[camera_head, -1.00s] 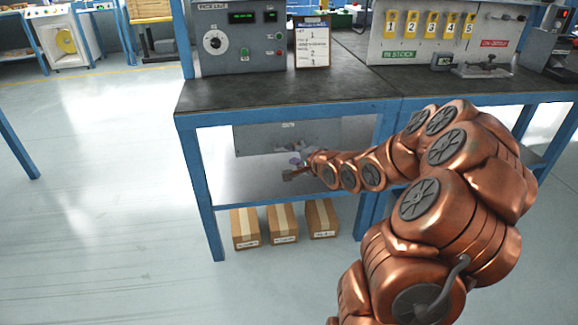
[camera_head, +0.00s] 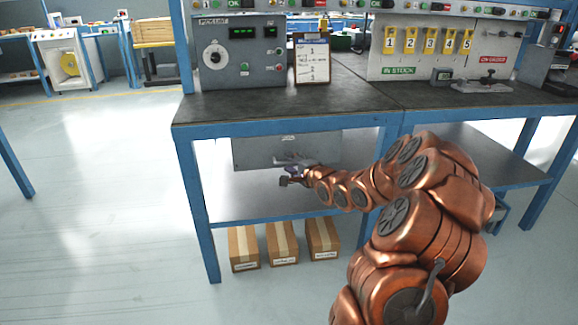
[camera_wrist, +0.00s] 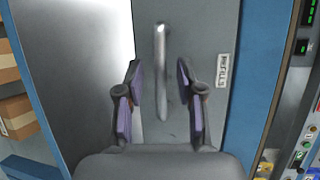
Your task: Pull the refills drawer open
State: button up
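The refills drawer (camera_head: 250,150) is a grey front under the bench's left half. In the head view it looks closed. In the wrist view its grey front (camera_wrist: 195,30) carries a pale bar handle (camera_wrist: 160,75) and a small "REFILLS" label (camera_wrist: 222,70). In the wrist view my gripper (camera_wrist: 159,75) is open, with purple-padded fingers on either side of the handle. Gaps show between the handle and both fingers; how deep it sits between them I cannot tell.
The blue-framed bench (camera_head: 290,125) overhangs the drawer. A lower shelf (camera_head: 255,208) lies under it, and three cardboard boxes (camera_head: 283,243) stand on the floor below. A control box (camera_head: 241,52) and a clipboard (camera_head: 312,60) stand on top. The floor at left is clear.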

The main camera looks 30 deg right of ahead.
jog(key=shift+w+f, duration=0.1)
jog(key=shift+w, duration=0.5)
grip_shut()
dwell(0.4)
